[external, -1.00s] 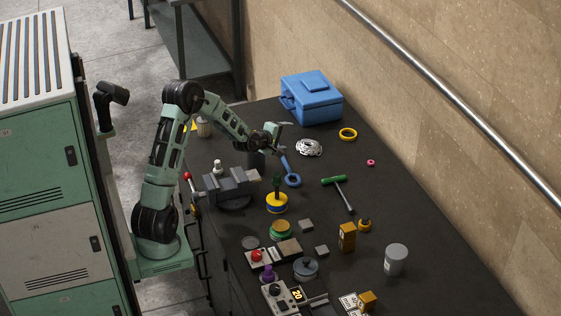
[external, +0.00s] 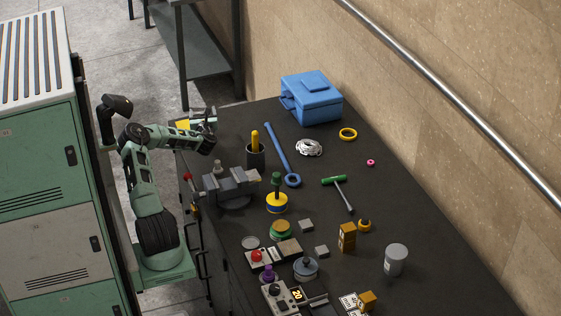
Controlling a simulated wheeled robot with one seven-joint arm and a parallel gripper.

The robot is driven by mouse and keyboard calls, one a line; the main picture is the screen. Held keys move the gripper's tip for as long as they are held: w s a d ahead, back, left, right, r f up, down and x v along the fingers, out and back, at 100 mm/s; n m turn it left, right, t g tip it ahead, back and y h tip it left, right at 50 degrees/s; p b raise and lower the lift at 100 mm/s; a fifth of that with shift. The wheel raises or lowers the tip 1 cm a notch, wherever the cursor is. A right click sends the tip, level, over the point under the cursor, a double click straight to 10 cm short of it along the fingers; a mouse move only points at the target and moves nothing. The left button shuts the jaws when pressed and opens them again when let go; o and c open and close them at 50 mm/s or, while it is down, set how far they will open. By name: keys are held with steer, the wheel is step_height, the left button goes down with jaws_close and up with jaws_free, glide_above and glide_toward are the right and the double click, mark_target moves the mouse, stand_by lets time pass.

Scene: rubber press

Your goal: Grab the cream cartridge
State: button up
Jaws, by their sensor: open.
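My gripper (external: 209,115) is at the back left corner of the bench, at the end of my bent arm, with its jaws open. The place where a cream cylinder stood in the earlier picture is now behind my wrist and gripper. I cannot make out the cartridge clearly there, nor whether the jaws are around it or beside it. No object shows clearly held.
A grey vise (external: 232,187) stands in front of my gripper. A dark cup with a yellow handle (external: 255,143), a blue wrench (external: 280,152) and a blue toolbox (external: 312,97) are to the right. Several small parts crowd the near bench; the right side is clearer.

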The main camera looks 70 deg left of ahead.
step_height(320, 180, down, 3)
steer(key=shift+r+b, duration=0.1)
steer(key=shift+b, duration=0.35)
step_height(320, 180, down, 5)
steer(key=shift+r+b, duration=0.2)
steer(key=shift+b, duration=0.8)
steer(key=shift+w+a+r+p, duration=0.1)
steer(key=shift+a+r+p, duration=0.1)
steer(key=shift+a, duration=0.35)
steer(key=shift+w+a+r+p, duration=0.1)
steer(key=shift+a+p, duration=0.05)
steer(key=shift+a, duration=0.4)
steer(key=shift+w+a, duration=0.1)
steer(key=shift+a, duration=0.3)
steer(key=c, duration=1.1)
